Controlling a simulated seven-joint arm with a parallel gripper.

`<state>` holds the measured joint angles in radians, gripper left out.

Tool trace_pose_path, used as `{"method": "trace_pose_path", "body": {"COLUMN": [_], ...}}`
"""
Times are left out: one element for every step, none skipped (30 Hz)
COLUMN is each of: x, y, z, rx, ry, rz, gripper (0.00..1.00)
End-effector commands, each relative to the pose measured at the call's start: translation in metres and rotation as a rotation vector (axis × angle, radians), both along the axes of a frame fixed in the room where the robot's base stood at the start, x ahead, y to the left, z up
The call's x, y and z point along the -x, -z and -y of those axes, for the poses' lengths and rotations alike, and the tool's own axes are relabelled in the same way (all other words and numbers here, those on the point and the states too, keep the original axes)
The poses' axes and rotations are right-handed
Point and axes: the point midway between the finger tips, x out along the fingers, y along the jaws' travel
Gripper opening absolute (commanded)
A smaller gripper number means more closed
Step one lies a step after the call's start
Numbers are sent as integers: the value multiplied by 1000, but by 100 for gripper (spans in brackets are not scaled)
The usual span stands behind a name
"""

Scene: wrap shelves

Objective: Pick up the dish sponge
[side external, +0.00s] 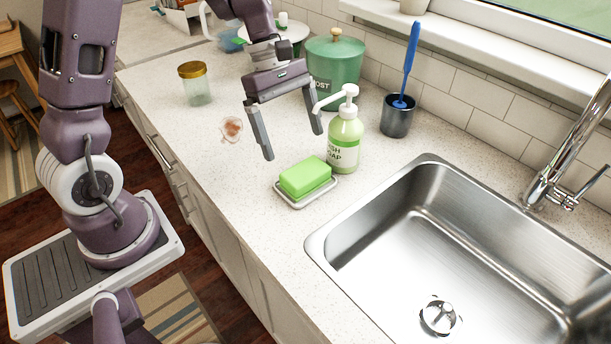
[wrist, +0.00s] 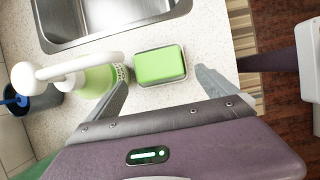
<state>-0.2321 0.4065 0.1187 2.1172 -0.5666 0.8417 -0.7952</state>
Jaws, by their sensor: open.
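The dish sponge (side external: 305,176) is a green block lying flat in a small pale tray (side external: 291,201) on the counter, left of the sink. It also shows in the wrist view (wrist: 159,64), in its tray, ahead of my gripper and between the lines of its fingers. My gripper (side external: 294,146) is open and empty, above the counter and a little behind the sponge in the side view. Its two fingers show apart in the wrist view (wrist: 160,93). Nothing hides the sponge there.
A soap bottle (side external: 345,143) with a white pump stands close behind the sponge; its pump (wrist: 72,68) reaches near one finger in the wrist view. A steel sink (side external: 426,162), green compost bin (side external: 345,62), brush holder (side external: 397,120) and gold-lidded jar (side external: 197,89) are nearby.

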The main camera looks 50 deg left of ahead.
Motion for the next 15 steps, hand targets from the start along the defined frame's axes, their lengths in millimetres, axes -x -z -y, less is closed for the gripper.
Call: {"method": "trace_pose_path", "body": {"x": [-1, -1, -1, -1, -1, -1, -2, -2, -2, -3, -3, -3, -3, -3, -3], "y": [6, 9, 14, 18, 22, 28, 34, 39, 47, 51, 55, 59, 62, 63, 64], "z": [3, 5, 7, 9, 11, 14, 18, 21, 24, 26, 27, 29, 30, 30, 31], "rx": [8, 9, 9, 8, 8, 8, 8, 8, 8, 7, 7, 7, 6, 5, 5], "ry": [-8, -9, -8, -6, -6, -5, -4, -4, -3, -4, -3, -4, -4, -3, -3], "rz": [-7, -8, -7, -8, -8, -9, -9, -9, -10, -8, -8, -7, -6, -5, -4], "gripper": [97, 97, 97, 97, 97, 97, 97, 97, 97, 97, 97, 97, 97, 97, 97]}}
